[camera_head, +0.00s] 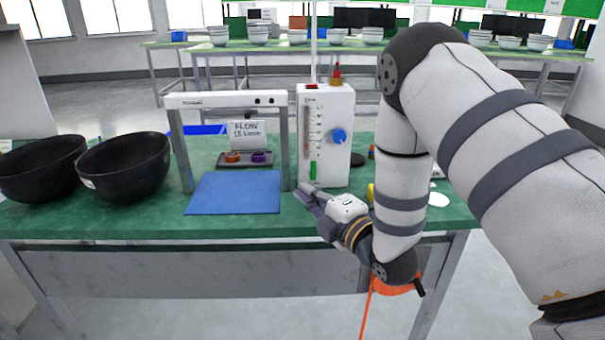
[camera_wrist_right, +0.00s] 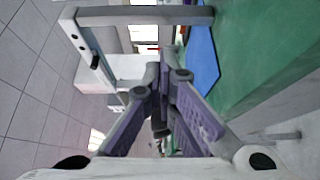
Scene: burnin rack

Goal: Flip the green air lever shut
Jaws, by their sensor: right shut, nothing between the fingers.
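The green air lever (camera_head: 313,170) is a small upright green bar low on the front of a white flow meter box (camera_head: 341,112). The box also has a clear scale tube and a blue knob (camera_head: 339,136). My right gripper (camera_head: 304,190) is shut and empty, just in front of and below the lever; whether it touches the lever I cannot tell. In the right wrist view its purple-grey fingers (camera_wrist_right: 166,76) come together at the tips, and the lever cannot be made out there. My left gripper is not in view.
A white frame (camera_head: 228,99) stands left of the box, over a blue mat (camera_head: 234,192) and a small tray (camera_head: 262,161). A card reading flow 15 l/min (camera_head: 247,133) stands behind. Two black bowls (camera_head: 124,167) sit on the green table's left.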

